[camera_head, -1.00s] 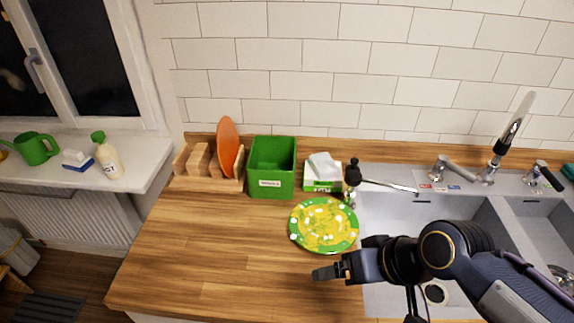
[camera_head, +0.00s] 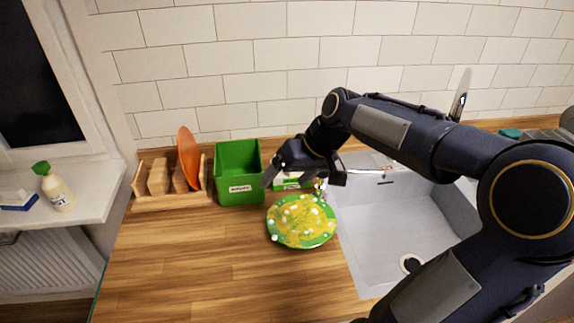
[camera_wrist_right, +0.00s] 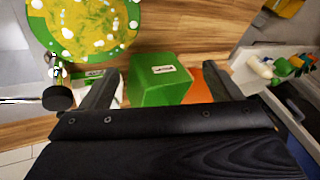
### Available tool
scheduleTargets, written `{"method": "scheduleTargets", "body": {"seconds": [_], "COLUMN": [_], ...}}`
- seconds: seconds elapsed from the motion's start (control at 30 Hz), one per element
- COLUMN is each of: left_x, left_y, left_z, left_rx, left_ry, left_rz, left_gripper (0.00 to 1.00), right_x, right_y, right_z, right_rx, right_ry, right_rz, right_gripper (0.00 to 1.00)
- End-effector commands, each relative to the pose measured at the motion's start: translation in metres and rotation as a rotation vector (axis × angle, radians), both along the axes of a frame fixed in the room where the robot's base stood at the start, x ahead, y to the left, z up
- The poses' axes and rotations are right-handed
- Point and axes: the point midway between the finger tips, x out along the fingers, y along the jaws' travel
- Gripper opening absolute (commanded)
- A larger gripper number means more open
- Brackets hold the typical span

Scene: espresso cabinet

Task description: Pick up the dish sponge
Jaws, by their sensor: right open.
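I cannot tell for certain which thing is the dish sponge. A small green item (camera_head: 510,133) lies behind the sink at the right, and a white-and-blue block (camera_head: 17,199) sits on the windowsill at the left; either is too small to make out. My right gripper (camera_head: 303,178) is open and empty, pointing down over the back of the counter. It is in front of a green-and-white box (camera_head: 290,182), mostly hidden behind it. In the wrist view the right gripper (camera_wrist_right: 163,88) shows its fingers apart, with the green bin (camera_wrist_right: 165,72) between them in the picture. My left gripper is not in view.
A green plate with yellow food (camera_head: 301,221) lies below the gripper. The green bin (camera_head: 238,172) and a wooden rack (camera_head: 143,187) with an orange plate (camera_head: 188,158) stand to its left. The sink (camera_head: 395,225) is at right. The front left counter (camera_head: 180,270) is clear.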

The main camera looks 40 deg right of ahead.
Motion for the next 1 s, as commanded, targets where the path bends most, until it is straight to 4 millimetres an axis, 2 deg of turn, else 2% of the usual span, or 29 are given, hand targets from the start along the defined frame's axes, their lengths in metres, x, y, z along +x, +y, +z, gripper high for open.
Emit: {"method": "scheduleTargets", "body": {"seconds": [0.2, 0.3, 0.4, 0.6, 1.0], "left_x": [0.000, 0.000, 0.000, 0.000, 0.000], "left_y": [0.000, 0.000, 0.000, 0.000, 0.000], "left_z": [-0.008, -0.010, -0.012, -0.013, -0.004], "left_rx": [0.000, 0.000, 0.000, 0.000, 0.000], "left_ry": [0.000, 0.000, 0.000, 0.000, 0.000], "left_rz": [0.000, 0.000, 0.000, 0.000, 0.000], "left_gripper": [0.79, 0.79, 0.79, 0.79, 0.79], "right_x": [0.074, 0.105, 0.128, 0.151, 0.161], "right_y": [-0.071, -0.100, -0.119, -0.135, -0.140], "right_z": [-0.024, -0.036, -0.044, -0.053, -0.094], "right_rx": [-0.125, -0.210, -0.282, -0.363, -0.367], "right_ry": [0.070, 0.101, 0.126, 0.148, 0.155], "right_rz": [-0.013, 0.001, 0.021, 0.053, 0.054], "right_gripper": [0.85, 0.85, 0.85, 0.85, 0.85]}}
